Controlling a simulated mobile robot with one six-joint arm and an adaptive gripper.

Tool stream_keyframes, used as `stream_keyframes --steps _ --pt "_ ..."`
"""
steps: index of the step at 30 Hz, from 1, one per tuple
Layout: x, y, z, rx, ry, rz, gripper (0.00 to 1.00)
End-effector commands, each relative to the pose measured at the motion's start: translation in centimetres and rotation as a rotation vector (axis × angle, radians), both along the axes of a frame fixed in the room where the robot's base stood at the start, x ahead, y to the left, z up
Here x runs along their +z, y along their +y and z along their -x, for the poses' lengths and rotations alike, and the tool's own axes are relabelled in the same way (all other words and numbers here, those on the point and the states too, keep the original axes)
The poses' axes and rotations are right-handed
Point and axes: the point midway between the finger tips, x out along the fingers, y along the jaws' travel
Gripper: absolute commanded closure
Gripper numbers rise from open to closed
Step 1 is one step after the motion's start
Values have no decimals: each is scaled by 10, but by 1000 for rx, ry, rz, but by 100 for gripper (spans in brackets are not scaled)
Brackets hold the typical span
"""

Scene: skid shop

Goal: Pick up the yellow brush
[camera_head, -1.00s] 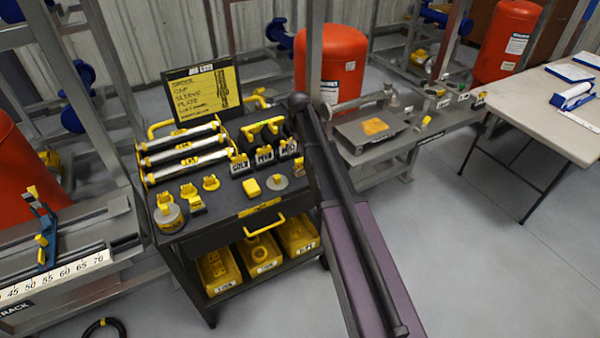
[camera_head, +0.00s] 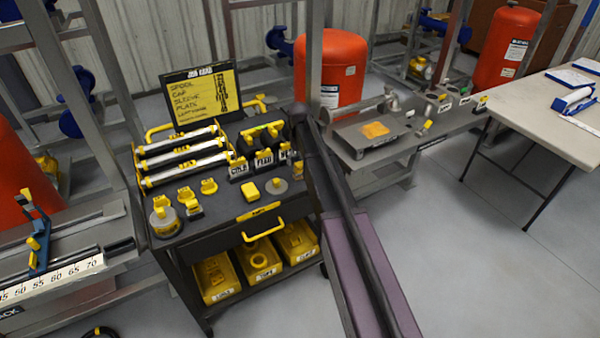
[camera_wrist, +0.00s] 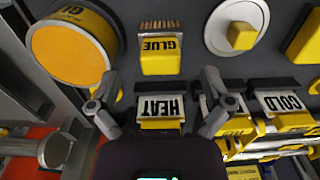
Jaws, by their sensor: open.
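A yellow block-shaped brush (camera_wrist: 161,62) with a row of brown bristles and an upside-down GLUE label lies on the dark cart top (camera_head: 225,212), in the upper middle of the wrist view. A HEAT label (camera_wrist: 161,107) shows between the fingers. Nothing is held.
An orange-topped round can (camera_wrist: 66,52) stands left of the brush in the wrist view; a grey disc with a yellow knob (camera_wrist: 241,36) lies right of it. A COLD label (camera_wrist: 279,102) is at the right. Silver rods (camera_head: 180,152) and a job card (camera_head: 200,92) stand behind on the cart.

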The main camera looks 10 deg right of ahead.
Motion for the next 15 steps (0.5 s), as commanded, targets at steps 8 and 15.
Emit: stream_keyframes --steps 8,15 --pt "-14 0 1 0 0 0 0" --pt "-33 0 2 0 0 0 0"
